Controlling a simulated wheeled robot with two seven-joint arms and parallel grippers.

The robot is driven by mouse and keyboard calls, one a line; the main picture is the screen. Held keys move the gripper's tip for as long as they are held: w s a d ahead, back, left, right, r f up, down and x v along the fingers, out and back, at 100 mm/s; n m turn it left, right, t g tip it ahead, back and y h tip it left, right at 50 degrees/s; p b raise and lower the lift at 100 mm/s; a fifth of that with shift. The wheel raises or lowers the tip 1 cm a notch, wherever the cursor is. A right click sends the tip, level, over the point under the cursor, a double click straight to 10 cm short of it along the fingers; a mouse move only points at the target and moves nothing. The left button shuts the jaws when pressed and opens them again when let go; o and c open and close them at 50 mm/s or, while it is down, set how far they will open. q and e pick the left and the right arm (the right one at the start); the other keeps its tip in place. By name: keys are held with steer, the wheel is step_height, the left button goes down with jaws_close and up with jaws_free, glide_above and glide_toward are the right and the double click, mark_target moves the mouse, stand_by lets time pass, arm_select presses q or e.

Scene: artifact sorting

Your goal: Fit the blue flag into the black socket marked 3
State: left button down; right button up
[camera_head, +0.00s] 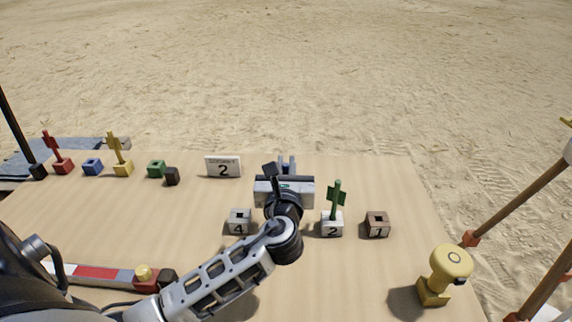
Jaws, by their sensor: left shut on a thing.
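My left gripper (286,168) is over the row of numbered sockets, between the socket marked 4 (239,222) and the socket marked 2 (332,225). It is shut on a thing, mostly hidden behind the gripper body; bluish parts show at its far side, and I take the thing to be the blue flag. The black socket marked 3 is not visible; my arm and gripper cover the gap between 4 and 2. The blue base (92,166) at the back left is empty. My right gripper is not in view.
A green flag (337,194) stands in socket 2; a brown socket marked 1 (377,225) is to its right. Red (51,146) and yellow (114,149) flags stand back left near an empty green base (156,168). A sign (223,167) reads 2. A yellow stamp-like object (451,264) stands front right.

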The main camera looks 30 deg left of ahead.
arm_select(q)
steer(key=shift+f+b, duration=1.2)
steer(key=shift+f, duration=0.8)
steer(key=c, duration=1.4)
jaws_free()
steer(key=b+v, duration=0.1)
steer(key=v, duration=1.5)
steer(key=shift+r, duration=0.1)
